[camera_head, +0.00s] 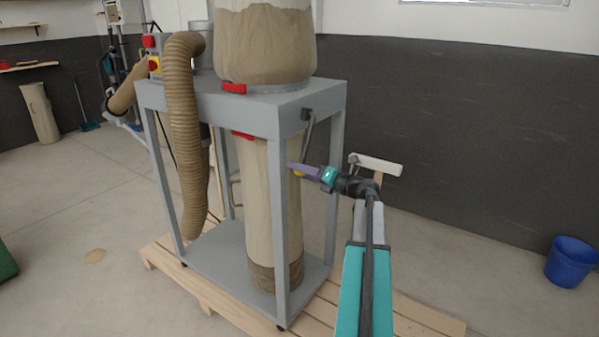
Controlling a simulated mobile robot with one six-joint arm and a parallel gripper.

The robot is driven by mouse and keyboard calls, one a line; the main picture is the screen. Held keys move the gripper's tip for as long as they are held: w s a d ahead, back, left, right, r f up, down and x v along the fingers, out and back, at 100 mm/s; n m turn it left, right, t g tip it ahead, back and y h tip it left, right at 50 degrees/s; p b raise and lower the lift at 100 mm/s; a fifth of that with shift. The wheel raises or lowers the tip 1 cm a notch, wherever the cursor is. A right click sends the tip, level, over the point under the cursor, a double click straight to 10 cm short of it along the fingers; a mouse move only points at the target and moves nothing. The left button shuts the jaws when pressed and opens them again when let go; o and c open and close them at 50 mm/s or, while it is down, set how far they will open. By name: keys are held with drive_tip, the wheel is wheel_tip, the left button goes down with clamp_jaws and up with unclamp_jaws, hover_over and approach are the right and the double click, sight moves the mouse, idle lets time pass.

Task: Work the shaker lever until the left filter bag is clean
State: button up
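The dust collector has a grey metal frame (200,97). A tan upper filter bag (262,50) stands on it, cut off by the top edge, with a large darker brown area over its lower part. It is the only upper bag in view. A dark shaker lever (308,130) hangs from the frame's right face, angled down. My gripper (298,168), with purple fingers, is at the lever's lower end. I cannot tell if it touches the lever, or whether the fingers are open or shut. A lower collection bag (262,200) hangs under the frame top, dark at its bottom.
A ribbed hose (180,110) hangs at the frame's left. The machine stands on a wooden pallet (430,318). A pale bar (378,165) on a post is behind my arm. A blue bucket (570,262) stands far right.

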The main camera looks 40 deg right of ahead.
drive_tip(key=shift+d, duration=0.1)
drive_tip(key=d, duration=0.1)
drive_tip(key=d+f+b, duration=0.1)
drive_tip(key=w+d, duration=0.1)
drive_tip(key=shift+d+f, duration=0.2)
drive_tip(key=shift+d, duration=0.05)
drive_tip(key=shift+s, duration=0.1)
idle(0.7)
drive_tip(key=o, duration=0.4)
drive_tip(key=shift+o, duration=0.2)
drive_tip(key=b+v, duration=0.1)
drive_tip(key=v, duration=0.9)
drive_tip(key=shift+b, duration=0.35)
